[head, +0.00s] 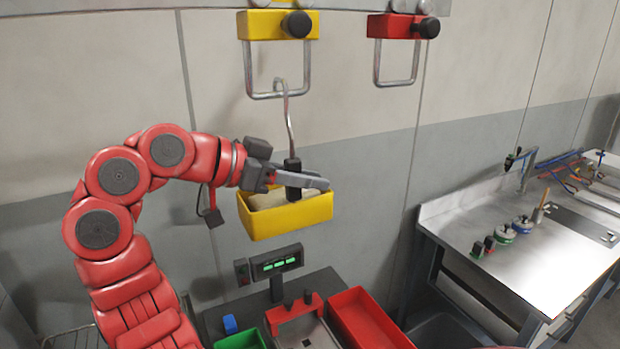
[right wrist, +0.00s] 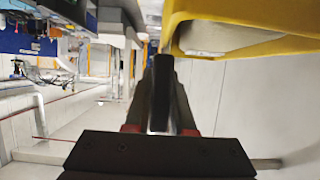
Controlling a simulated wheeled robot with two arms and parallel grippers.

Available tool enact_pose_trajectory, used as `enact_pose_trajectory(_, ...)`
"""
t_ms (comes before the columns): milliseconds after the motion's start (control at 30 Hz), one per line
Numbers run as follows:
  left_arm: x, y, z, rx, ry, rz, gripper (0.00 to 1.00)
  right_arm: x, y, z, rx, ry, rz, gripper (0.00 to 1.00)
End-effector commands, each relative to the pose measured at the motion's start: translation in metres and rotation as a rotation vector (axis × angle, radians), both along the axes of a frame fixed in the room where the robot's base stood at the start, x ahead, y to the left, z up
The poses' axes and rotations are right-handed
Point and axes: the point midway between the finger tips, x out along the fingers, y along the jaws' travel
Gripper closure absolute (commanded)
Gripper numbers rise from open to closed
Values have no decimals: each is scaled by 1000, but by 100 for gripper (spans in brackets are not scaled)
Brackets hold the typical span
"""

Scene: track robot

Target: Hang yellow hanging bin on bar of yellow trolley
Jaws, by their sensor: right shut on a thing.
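The yellow hanging bin (head: 288,218) hangs level below the yellow trolley and holds a pale item (head: 270,199). It also shows at the top right of the right wrist view (right wrist: 245,15). A metal hook (head: 290,125) rises from its black handle. My right gripper (head: 300,182) is shut on that handle. The yellow trolley (head: 265,26) is on the overhead rail, with a metal loop whose lower bar (head: 262,96) is at the hook's curved top. The hook's top overlaps the bar in the picture; I cannot tell whether it rests on it. My left gripper is not in view.
A red trolley (head: 392,27) with a similar loop hangs to the right. Below stand a red tray (head: 372,322), a green tray (head: 240,341) and a scale display (head: 277,263). A steel workbench (head: 545,270) with tools is at right. The wall lies behind.

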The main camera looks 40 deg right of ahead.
Motion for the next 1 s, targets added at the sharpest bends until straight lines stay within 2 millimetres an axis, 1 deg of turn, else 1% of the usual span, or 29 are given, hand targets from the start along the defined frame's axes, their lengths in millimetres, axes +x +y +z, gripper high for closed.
enact_pose_trajectory(33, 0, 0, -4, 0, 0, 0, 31, 0, 0, -3, -1, -1, 0, 100)
enact_pose_trajectory(100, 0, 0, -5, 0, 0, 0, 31, 0, 0, -5, -1, -1, 0, 100)
enact_pose_trajectory(467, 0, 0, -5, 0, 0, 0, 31, 0, 0, -5, -1, -1, 0, 100)
enact_pose_trajectory(500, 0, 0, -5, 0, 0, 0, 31, 0, 0, -5, -1, -1, 0, 71)
enact_pose_trajectory(567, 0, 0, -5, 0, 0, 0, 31, 0, 0, -5, -1, -1, 0, 60)
enact_pose_trajectory(600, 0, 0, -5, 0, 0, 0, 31, 0, 0, -5, -1, -1, 0, 53)
enact_pose_trajectory(667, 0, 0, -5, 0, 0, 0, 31, 0, 0, -5, -1, 0, 0, 43)
enact_pose_trajectory(1000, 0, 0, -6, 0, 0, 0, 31, 1, 2, -5, 1, 0, 1, 43)
